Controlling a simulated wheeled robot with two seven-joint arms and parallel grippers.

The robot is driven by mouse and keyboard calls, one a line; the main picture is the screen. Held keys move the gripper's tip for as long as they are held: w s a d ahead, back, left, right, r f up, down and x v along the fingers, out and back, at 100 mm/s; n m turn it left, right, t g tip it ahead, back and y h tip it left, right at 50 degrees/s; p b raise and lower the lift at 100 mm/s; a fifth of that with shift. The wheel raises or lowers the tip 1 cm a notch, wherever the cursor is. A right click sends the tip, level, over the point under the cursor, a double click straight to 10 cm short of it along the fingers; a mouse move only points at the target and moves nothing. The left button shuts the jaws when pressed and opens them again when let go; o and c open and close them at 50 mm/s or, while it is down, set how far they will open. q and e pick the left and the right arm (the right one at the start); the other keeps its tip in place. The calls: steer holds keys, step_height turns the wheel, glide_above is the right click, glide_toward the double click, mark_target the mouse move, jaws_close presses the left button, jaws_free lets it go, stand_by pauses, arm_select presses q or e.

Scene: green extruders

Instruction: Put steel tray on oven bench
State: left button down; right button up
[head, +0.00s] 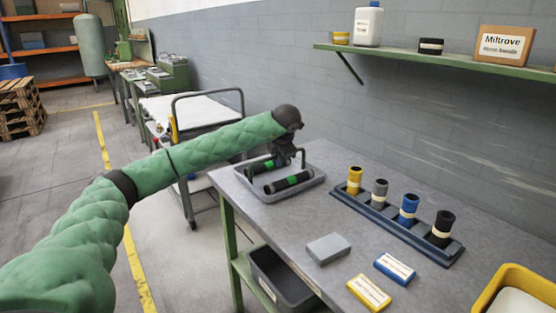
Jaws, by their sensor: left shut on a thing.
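The steel tray (313,184) is a shallow grey tray at the far left corner of the grey workbench (290,223). Two black cylinders with green bands (290,182) lie in it. My left gripper (284,158) points down over the tray's far side and is shut, it seems on a thin upright handle of the tray. The fingertips are small and partly hidden. I cannot tell whether the tray touches the benchtop. My right gripper is out of view. No bench is clearly marked as the oven bench; a bench with green machines (168,75) stands at the back left.
A rack of several coloured tubes (432,246), a grey block (328,248), two labelled boxes (369,292) and a yellow bin (508,275) are on the workbench. A white-topped trolley (190,110) stands behind my left arm. A wall shelf (430,58) hangs above.

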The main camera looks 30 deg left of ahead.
arm_select(q)
steer(key=c, duration=1.9)
jaws_free()
steer(key=shift+f, duration=0.15)
steer(key=o, duration=0.4)
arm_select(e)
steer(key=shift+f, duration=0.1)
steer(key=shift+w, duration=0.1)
